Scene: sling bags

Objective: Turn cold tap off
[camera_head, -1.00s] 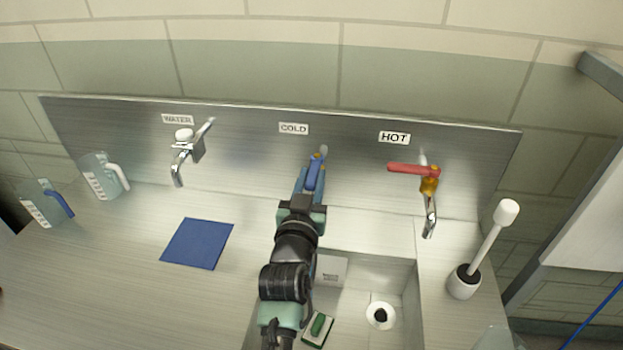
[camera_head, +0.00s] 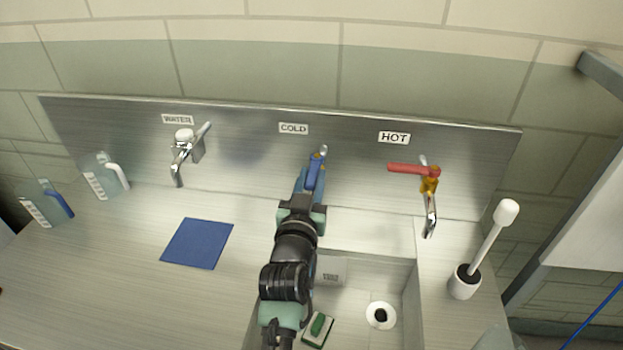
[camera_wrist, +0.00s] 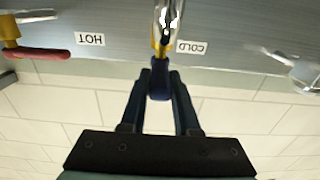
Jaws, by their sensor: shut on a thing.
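The cold tap has a blue lever handle (camera_head: 313,172) and stands under the COLD label (camera_head: 293,128) on the steel backsplash. My gripper (camera_head: 308,184) reaches up to it from the sink and is shut on the blue handle. In the wrist view the fingers (camera_wrist: 160,84) press on both sides of the blue handle end (camera_wrist: 159,92), with the brass valve body and chrome spout (camera_wrist: 166,22) above it. In the head view the handle points toward the camera, and my arm hides most of the spout.
The hot tap's red handle (camera_head: 413,169) is to the right, pointing left. The water tap (camera_head: 186,150) is to the left. A blue cloth (camera_head: 197,243), two jugs, a brush in a white holder (camera_head: 464,282), and a sponge (camera_head: 318,328) in the sink are around.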

